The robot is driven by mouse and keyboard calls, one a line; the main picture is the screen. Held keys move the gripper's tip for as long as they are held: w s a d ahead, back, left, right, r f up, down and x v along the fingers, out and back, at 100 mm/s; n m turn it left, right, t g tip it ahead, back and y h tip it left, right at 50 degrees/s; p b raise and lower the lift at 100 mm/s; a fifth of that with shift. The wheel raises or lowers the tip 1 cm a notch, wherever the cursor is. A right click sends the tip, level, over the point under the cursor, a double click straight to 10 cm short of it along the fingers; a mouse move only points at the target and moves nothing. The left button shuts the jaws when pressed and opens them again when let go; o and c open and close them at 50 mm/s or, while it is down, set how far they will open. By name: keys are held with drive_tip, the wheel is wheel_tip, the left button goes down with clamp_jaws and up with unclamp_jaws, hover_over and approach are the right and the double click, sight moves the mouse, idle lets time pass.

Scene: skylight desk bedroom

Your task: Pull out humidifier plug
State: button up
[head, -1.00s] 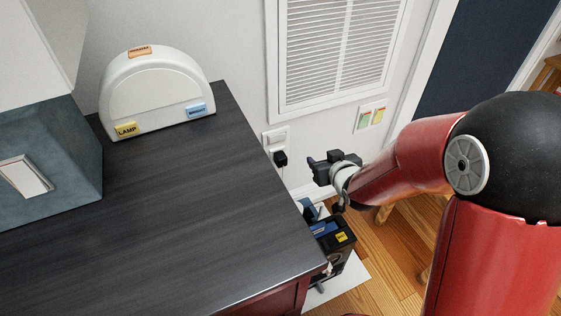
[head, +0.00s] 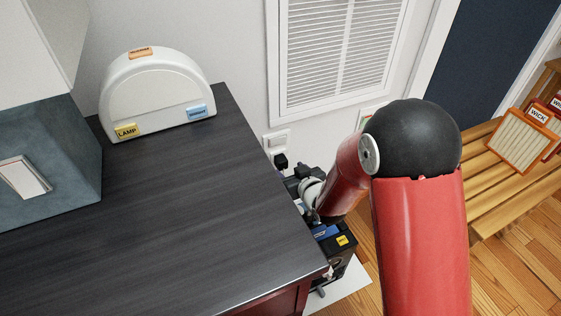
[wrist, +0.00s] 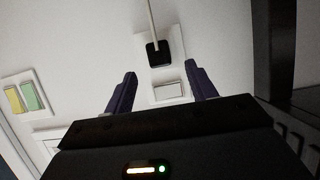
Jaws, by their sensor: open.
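A black plug (head: 281,160) sits in a white wall outlet (head: 268,143) beside the desk's right edge. In the wrist view the plug (wrist: 158,53) is at the upper middle, with a pale cord running up from it. An empty-looking white socket or switch (wrist: 168,91) lies just below it on the same plate. My gripper (wrist: 161,85) is open, its two dark fingers apart and pointing toward the outlet, with nothing between them. In the head view my gripper (head: 296,180) is just below the plug, partly hidden by the desk edge and my wrist. No humidifier can be identified for certain.
A dark desk (head: 180,200) fills the left, with a white rounded box (head: 158,92) labelled LAMP on it. A black device with a yellow label (head: 343,240) stands on the floor below. A wooden bench (head: 500,190) is at right.

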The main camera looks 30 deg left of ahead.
sight(284, 165)
drive_tip(key=b+x, duration=0.2)
drive_tip(key=x, duration=0.3)
drive_tip(key=shift+d+f, duration=0.1)
drive_tip(key=shift+w+a+f+b, duration=0.1)
drive_tip(key=shift+w+a+b, duration=0.25)
drive_tip(key=shift+a, duration=0.2)
drive_tip(key=shift+b, duration=0.7)
idle(0.5)
idle(0.3)
clamp_jaws()
drive_tip(key=shift+d, duration=0.1)
drive_tip(key=shift+s+d+b, duration=0.45)
drive_tip(key=shift+s+d, duration=0.45)
drive_tip(key=shift+d, duration=0.2)
drive_tip(key=shift+s+d+b, duration=0.4)
drive_tip(key=shift+s+d, duration=0.55)
drive_tip(key=shift+d, duration=0.2)
